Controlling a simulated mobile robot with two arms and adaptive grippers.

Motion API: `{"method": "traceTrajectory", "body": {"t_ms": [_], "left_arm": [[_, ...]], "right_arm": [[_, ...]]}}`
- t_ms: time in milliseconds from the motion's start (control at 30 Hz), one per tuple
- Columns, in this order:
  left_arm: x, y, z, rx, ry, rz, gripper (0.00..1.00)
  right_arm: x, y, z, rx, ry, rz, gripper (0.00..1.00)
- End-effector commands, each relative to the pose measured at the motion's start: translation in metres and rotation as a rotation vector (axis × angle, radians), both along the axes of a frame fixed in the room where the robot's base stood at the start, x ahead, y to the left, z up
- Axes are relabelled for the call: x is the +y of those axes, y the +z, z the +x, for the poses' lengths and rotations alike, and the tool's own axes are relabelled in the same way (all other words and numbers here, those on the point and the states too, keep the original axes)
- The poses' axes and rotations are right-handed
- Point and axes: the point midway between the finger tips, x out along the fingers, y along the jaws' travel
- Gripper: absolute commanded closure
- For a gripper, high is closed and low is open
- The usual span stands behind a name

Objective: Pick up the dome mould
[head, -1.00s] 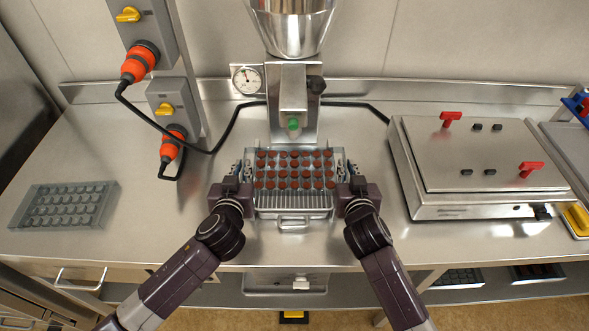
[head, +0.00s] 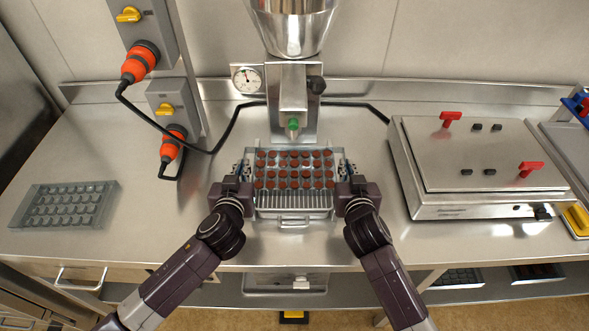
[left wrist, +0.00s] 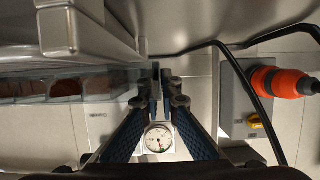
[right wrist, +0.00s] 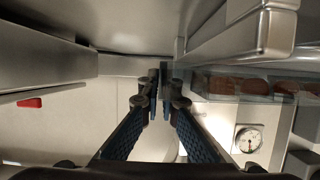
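The dome mould (head: 294,178) is a clear tray with rows of round brown fillings. It lies level on the ribbed metal rack below the spout, between my two grippers. My left gripper (head: 243,167) is at its left edge and my right gripper (head: 345,167) at its right edge. In the left wrist view the fingers (left wrist: 161,88) are nearly together with the clear mould wall (left wrist: 125,77) running in between the tips. The right wrist view shows the same: fingers (right wrist: 164,88) closed on the rim beside the clear wall (right wrist: 205,84). The exact contact is small and dark.
The ribbed rack (head: 293,203) has a handle in front. An empty clear mould (head: 64,205) lies at left, a steel box (head: 480,165) at right. Cables run behind; counter beside both arms is clear.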

Motion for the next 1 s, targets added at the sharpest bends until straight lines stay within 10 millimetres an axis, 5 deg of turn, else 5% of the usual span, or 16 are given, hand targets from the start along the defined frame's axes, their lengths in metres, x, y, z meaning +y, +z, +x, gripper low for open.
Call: {"method": "traceTrajectory", "body": {"t_ms": [700,1000], "left_arm": [[0.001,0.048,0.001,-0.002,0.001,0.0,1.0],[0.001,0.051,0.001,-0.002,0.002,0.002,1.0]], "right_arm": [[-0.001,0.048,0.0,-0.002,-0.001,0.0,1.0],[-0.001,0.051,0.0,-0.002,-0.001,0.0,1.0]]}}
